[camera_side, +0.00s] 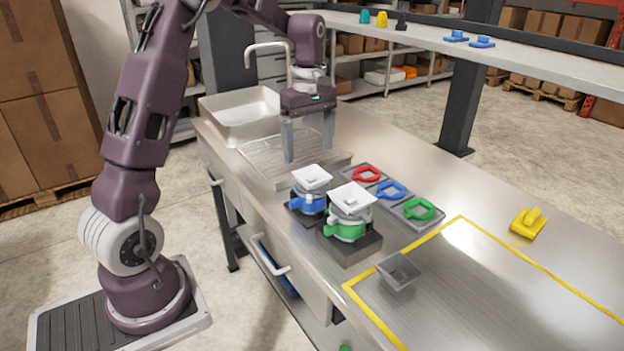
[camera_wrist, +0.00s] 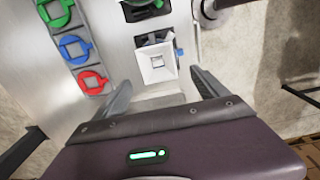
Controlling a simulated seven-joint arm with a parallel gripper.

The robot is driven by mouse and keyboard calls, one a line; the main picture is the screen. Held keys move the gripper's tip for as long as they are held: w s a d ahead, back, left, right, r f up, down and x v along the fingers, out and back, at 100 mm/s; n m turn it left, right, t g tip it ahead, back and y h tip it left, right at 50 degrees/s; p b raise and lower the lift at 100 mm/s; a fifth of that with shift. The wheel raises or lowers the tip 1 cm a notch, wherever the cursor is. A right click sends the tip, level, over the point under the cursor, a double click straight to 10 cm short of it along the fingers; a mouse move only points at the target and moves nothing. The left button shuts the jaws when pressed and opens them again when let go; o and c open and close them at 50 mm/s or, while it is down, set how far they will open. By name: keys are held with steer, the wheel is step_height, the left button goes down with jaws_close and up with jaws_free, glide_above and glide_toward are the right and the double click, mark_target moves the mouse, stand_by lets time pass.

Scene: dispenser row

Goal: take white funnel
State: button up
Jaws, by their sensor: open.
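A white square piece with sloped sides and a small raised square on top (camera_side: 312,177) sits on the blue dispenser (camera_side: 307,204). It also shows in the wrist view (camera_wrist: 157,66). A similar white piece (camera_side: 352,196) sits on the green dispenser (camera_side: 347,229). I cannot tell whether these are funnels or lids. A grey, open, square funnel-shaped piece (camera_side: 398,272) lies on the bench. My gripper (camera_side: 309,154) is open and empty, fingers down, above and behind the blue dispenser. In the wrist view my gripper (camera_wrist: 160,80) has a finger on either side of the nearer white piece.
Red (camera_side: 366,174), blue (camera_side: 391,190) and green (camera_side: 418,209) rings lie on grey plates beside the dispensers. A sink (camera_side: 243,112) and drainboard (camera_side: 268,154) are behind. A yellow part (camera_side: 528,223) lies at right. The yellow-outlined area is mostly clear.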

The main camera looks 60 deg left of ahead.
mark_target(312, 178)
steer(key=f, duration=0.6)
steer(key=shift+w+d+f, duration=0.15)
steer(key=shift+d+f, duration=0.2)
steer(key=c, duration=1.4)
step_height(312, 178, up, 14)
steer(key=shift+f, duration=0.15)
steer(key=shift+c, duration=0.2)
